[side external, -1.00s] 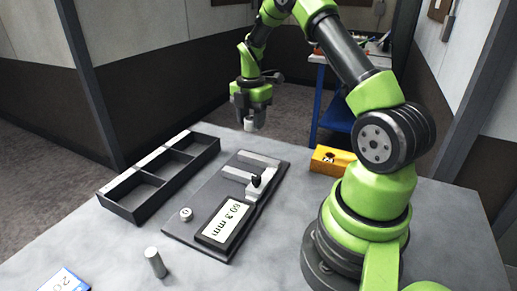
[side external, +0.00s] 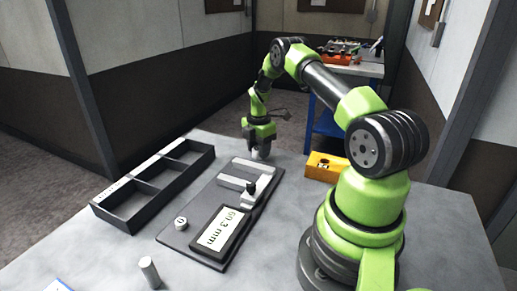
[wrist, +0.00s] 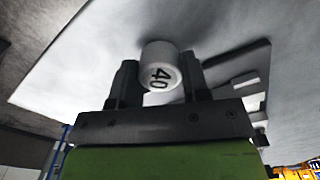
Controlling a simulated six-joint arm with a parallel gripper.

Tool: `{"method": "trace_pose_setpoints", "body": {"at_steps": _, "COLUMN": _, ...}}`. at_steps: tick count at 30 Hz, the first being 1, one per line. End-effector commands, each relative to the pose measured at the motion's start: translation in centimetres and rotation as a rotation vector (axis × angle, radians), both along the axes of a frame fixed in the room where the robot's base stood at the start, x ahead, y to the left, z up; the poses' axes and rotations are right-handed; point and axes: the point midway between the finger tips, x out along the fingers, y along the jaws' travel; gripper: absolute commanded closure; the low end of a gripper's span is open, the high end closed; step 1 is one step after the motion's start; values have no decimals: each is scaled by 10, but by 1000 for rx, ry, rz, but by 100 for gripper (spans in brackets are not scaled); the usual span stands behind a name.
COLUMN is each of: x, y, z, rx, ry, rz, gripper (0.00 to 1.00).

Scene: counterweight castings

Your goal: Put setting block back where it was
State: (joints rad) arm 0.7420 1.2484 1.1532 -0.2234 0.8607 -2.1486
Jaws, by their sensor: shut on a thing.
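The setting block is likely the pale cylinder marked "40" (wrist: 160,66) in the wrist view. My gripper (wrist: 160,82) is shut on it, one finger on each side. In the side view my gripper (side external: 261,146) is low, just beyond the far end of the dark gauge plate. The cylinder's lower end (side external: 262,155) shows under the fingers. I cannot tell whether it touches the table. The gauge plate (side external: 190,236) carries a pale rail, a slider with a black knob (side external: 250,188), a round button (side external: 181,223) and a display (side external: 221,232) reading 60.3 mm.
A dark tray with three empty compartments (side external: 115,215) stands left of the plate. A grey cylinder (side external: 149,272) stands at the front left. An orange block with a hole (side external: 325,167) sits right of my gripper. A blue-edged card (side external: 57,286) is cut off at the lower left.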

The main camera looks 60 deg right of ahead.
Motion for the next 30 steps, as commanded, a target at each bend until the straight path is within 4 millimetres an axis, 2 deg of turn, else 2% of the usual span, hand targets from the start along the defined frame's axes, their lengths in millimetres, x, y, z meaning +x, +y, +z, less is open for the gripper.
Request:
{"method": "trace_pose_setpoints", "body": {"at_steps": 11, "x": 0, "y": 0, "z": -4, "rx": -2, "ry": -1, "rz": 0, "gripper": 96}}
{"method": "trace_pose_setpoints", "body": {"at_steps": 12, "x": 0, "y": 0, "z": -4, "rx": -1, "ry": -2, "rz": 0, "gripper": 51}}
{"method": "trace_pose_setpoints", "body": {"at_steps": 15, "x": 0, "y": 0, "z": -4, "rx": -1, "ry": -2, "rz": 0, "gripper": 32}}
{"method": "trace_pose_setpoints", "body": {"at_steps": 24, "x": 0, "y": 0, "z": -1, "rx": -1, "ry": -2, "rz": 0, "gripper": 32}}
{"method": "trace_pose_setpoints", "body": {"at_steps": 26, "x": 1, "y": 0, "z": 4, "rx": -2, "ry": -2, "rz": 0, "gripper": 32}}
{"method": "trace_pose_setpoints", "body": {"at_steps": 30, "x": 1, "y": -1, "z": 28, "rx": -4, "ry": -5, "rz": -1, "gripper": 32}}
